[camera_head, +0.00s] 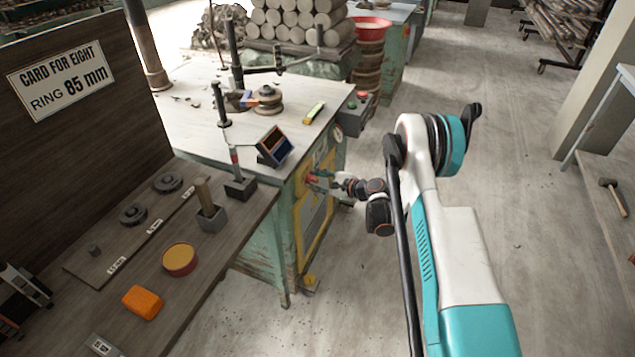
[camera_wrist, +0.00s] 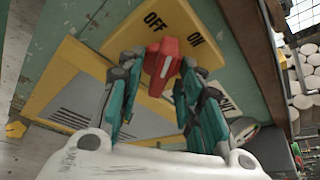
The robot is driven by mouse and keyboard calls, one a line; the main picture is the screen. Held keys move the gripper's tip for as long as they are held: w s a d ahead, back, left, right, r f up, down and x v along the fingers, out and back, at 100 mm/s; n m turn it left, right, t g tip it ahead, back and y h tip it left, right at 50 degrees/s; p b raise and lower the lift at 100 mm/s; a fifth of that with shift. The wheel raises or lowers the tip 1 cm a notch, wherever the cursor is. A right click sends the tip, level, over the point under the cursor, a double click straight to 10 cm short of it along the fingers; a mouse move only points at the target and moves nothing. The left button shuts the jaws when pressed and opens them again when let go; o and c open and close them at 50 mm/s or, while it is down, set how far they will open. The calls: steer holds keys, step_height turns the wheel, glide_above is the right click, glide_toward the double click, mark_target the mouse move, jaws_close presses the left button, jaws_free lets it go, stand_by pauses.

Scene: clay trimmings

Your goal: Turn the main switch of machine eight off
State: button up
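The main switch is a red handle (camera_wrist: 162,62) on a yellow plate (camera_wrist: 185,22) marked OFF and ON, seen close in the wrist view. In the head view the red handle (camera_head: 313,178) shows small on the side of the green machine (camera_head: 285,225). My gripper (camera_wrist: 160,66) has one fingertip on each side of the handle, and both appear to touch it. My gripper also shows in the head view (camera_head: 322,180), at the machine's side. The handle leans roughly toward the OFF mark, but its exact angle is hard to tell.
A grey box with red and green buttons (camera_head: 354,112) hangs at the machine's corner. A card on the dark board (camera_head: 62,78) reads "CARD FOR EIGHT, RING 85 mm". A wooden bench (camera_head: 200,260) with small parts stands at left.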

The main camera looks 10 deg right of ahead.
steer(key=shift+c, duration=0.5)
jaws_close()
steer(key=n+t, duration=0.1)
steer(key=n, duration=0.1)
steer(key=n+t, duration=0.1)
steer(key=n, duration=0.1)
steer(key=shift+s+f+t, duration=0.1)
steer(key=shift+f+t, duration=0.1)
steer(key=shift+t, duration=0.1)
steer(key=n, duration=0.2)
steer(key=n+t, duration=0.1)
steer(key=n, duration=0.1)
steer(key=shift+a+f+t, duration=0.1)
steer(key=shift+t, duration=0.2)
steer(key=shift+n, duration=0.4)
steer(key=shift+o, duration=0.5)
jaws_free()
